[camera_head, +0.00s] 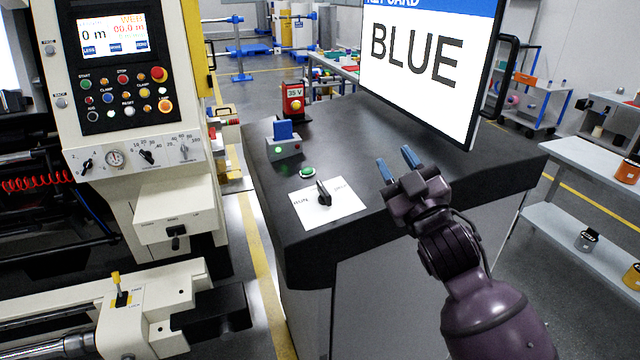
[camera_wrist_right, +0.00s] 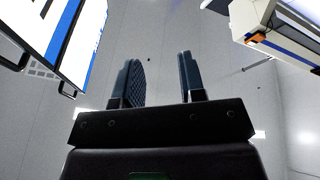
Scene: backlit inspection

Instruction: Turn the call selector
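The selector is a black knob (camera_head: 323,194) on a white plate (camera_head: 345,205) on the dark console top. The plate reads "RUN" at its left; the small word at its right is hard to read. The knob's grip stands up and leans slightly left. My right gripper (camera_head: 396,161) is up and to the right of the plate, apart from the knob. Its two blue fingers are spread with nothing between them. In the right wrist view the open fingers (camera_wrist_right: 158,68) point up towards the wall, and the knob is not seen. My left gripper is not in view.
A green button (camera_head: 307,172) sits just behind the plate. A grey box with a blue top (camera_head: 283,131) and a red unit (camera_head: 293,100) stand farther back. A screen reading "BLUE" (camera_head: 425,60) rises behind my right gripper. A cream machine panel (camera_head: 125,60) stands at left.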

